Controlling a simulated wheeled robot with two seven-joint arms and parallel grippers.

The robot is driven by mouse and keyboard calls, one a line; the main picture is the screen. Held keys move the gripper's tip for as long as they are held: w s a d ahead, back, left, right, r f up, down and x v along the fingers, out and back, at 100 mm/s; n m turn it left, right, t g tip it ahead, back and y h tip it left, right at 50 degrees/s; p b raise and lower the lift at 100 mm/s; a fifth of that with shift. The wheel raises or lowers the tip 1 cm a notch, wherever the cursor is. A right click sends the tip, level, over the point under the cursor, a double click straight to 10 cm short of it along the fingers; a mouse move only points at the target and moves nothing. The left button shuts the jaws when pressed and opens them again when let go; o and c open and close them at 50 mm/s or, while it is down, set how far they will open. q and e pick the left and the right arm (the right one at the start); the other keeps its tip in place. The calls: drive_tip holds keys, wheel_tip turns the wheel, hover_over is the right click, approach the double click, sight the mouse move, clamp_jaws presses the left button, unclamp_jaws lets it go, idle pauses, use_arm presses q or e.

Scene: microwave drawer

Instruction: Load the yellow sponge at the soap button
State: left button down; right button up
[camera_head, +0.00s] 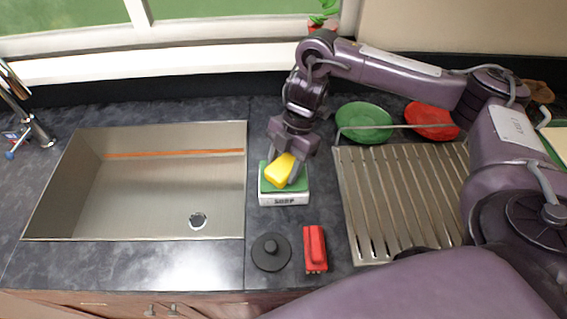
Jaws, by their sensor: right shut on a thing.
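The yellow sponge (280,171) is held between the fingers of my right gripper (285,165), tilted, over the soap dispenser (284,199). The dispenser is a white box with a green top (268,185) and lettering on its front. The sponge is at or just above the green top; I cannot tell whether they touch. The gripper comes down from above and its arm reaches in from the right. The soap button is not distinguishable; the sponge and gripper cover part of the top. My left gripper is not in view.
An empty steel sink (150,200) lies left, with a faucet (35,130) at far left. A slatted drainboard (400,200) lies right, with a green plate (364,122) and red plate (430,119) behind. A black lid (271,252) and red brush-like item (315,250) lie in front.

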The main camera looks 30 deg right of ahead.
sight(283, 165)
drive_tip(key=shift+f, duration=0.5)
idle(0.8)
wheel_tip(283, 165, up, 7)
drive_tip(key=p, duration=0.7)
drive_tip(key=shift+r, duration=0.1)
idle(0.7)
